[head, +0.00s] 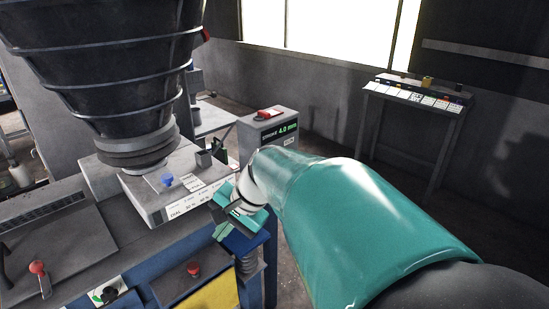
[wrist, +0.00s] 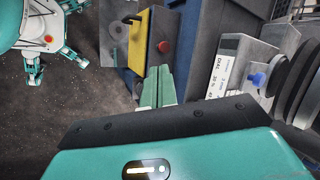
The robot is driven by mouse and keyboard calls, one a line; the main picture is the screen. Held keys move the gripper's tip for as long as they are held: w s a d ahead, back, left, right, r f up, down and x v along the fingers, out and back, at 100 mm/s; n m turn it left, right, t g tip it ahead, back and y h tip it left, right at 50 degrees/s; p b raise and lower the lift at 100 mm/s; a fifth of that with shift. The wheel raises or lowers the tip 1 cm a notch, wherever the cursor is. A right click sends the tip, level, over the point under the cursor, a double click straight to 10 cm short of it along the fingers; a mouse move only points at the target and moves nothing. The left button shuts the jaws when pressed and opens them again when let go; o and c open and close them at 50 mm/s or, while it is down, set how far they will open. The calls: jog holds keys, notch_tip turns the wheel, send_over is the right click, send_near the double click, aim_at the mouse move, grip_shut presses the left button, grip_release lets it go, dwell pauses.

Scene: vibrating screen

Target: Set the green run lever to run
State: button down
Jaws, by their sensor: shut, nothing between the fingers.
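No lever that I can clearly make out as the green run lever shows. A small plate with a green patch and a black knob (head: 105,294) sits at the bottom left of the head view; I cannot tell if it is that lever. My gripper (head: 224,230) hangs beside the right end of the labelled dial box (head: 150,205), above the blue frame. In the wrist view its green fingers (wrist: 158,86) are together and empty, close to the yellow panel with a red button (wrist: 163,47). The red button (head: 193,270) also shows in the head view.
A red-knobbed lever (head: 38,268) stands at the lower left. A blue knob (head: 168,180) is on the dial box under the black hopper (head: 105,65). A stroke display box (head: 268,135) and a side table (head: 415,95) stand behind. Open floor lies between them.

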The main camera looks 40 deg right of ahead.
jog(key=w+d+f+m+t+y, duration=0.25)
jog(key=w+d+m, duration=0.4)
jog(key=d, duration=0.45)
jog(key=s+d+f+m+t+h, duration=0.1)
jog(key=d+f+m+t+h, duration=0.15)
jog(key=d+m, duration=0.55)
jog(key=s+d+f+m+t+h, duration=0.1)
jog(key=s+d+f+m+t, duration=0.2)
jog(key=d, duration=1)
jog(key=d+f+m+t+h, duration=0.15)
jog(key=d+m+t, duration=0.35)
jog(key=d, duration=0.5)
jog(key=w+a+r+g, duration=0.1)
jog(key=w+r, duration=0.2)
jog(key=w, duration=0.8)
jog(key=shift+w+a, duration=0.15)
jog(key=shift+w, duration=0.05)
jog(key=shift+m+h, duration=0.25)
